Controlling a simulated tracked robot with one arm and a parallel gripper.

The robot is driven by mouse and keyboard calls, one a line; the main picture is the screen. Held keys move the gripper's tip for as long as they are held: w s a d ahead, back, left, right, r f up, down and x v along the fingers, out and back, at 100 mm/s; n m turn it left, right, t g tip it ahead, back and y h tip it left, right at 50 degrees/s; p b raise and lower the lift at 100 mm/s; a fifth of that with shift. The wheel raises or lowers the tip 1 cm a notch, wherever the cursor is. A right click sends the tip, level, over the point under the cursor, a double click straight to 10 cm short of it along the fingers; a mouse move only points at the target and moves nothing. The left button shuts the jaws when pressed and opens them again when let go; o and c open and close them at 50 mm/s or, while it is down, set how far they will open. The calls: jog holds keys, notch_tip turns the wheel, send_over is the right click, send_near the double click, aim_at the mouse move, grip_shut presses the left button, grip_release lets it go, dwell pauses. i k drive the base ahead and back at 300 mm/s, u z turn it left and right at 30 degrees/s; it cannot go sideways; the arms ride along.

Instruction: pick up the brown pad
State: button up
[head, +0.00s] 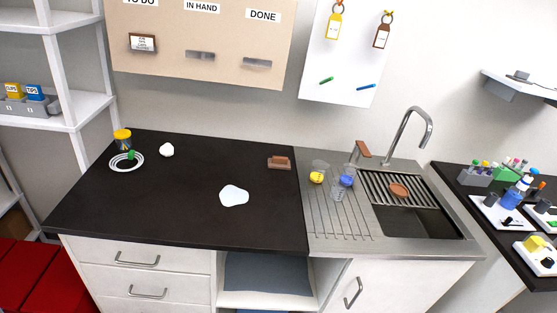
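Two brown things could be the brown pad. A flat, rounded brown piece (399,190) lies on the slatted rack over the sink at the right. A small brown block-like piece (279,162) with a raised part sits on the black counter near its right back edge. Which of the two is the pad I cannot tell for sure. Both are uncovered, with nothing lying on them. My gripper does not show in the head view.
The black counter (150,215) also bears a white blob-shaped piece (233,195), a yellow-lidded jar (123,138) and a white coil (126,162). Beakers (345,178) stand on the drainboard left of the sink. The tall faucet (409,125) rises behind the rack.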

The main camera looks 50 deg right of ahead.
aim_at(282, 162)
jog(key=z, duration=0.7)
jog(key=i, duration=1.15)
jog(key=z, duration=0.55)
jog(key=k, duration=0.85)
jog(key=z, duration=0.15)
jog(key=i, duration=0.9)
jog(key=u, duration=0.05)
